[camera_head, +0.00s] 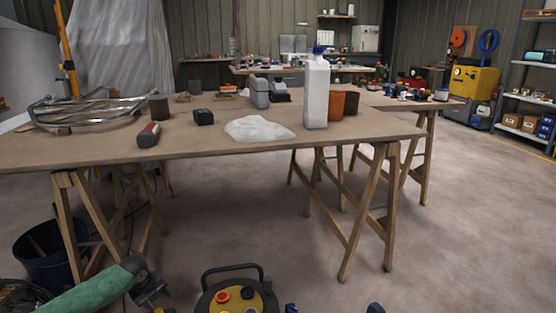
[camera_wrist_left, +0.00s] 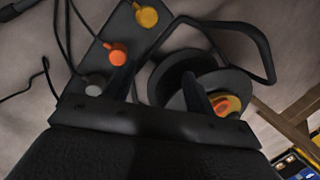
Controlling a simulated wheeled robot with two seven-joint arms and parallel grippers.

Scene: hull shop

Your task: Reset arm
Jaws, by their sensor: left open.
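My left gripper (camera_wrist_left: 159,82) shows in the left wrist view as two dark fingers held apart, with nothing between them. Beyond the fingers are a black reel-like thing with a black handle (camera_wrist_left: 258,45) and a dark strip with an orange knob (camera_wrist_left: 118,54) and a yellow knob (camera_wrist_left: 147,16). I cannot tell how far the fingers are from these. In the head view a yellow and black unit with a handle (camera_head: 233,269) stands low at the bottom edge, in front of the table. My right gripper is not in view.
A wooden table on trestles (camera_head: 200,150) spans the middle. A dark bucket (camera_head: 45,255) stands at lower left. Floor at the right (camera_head: 470,220) is clear.

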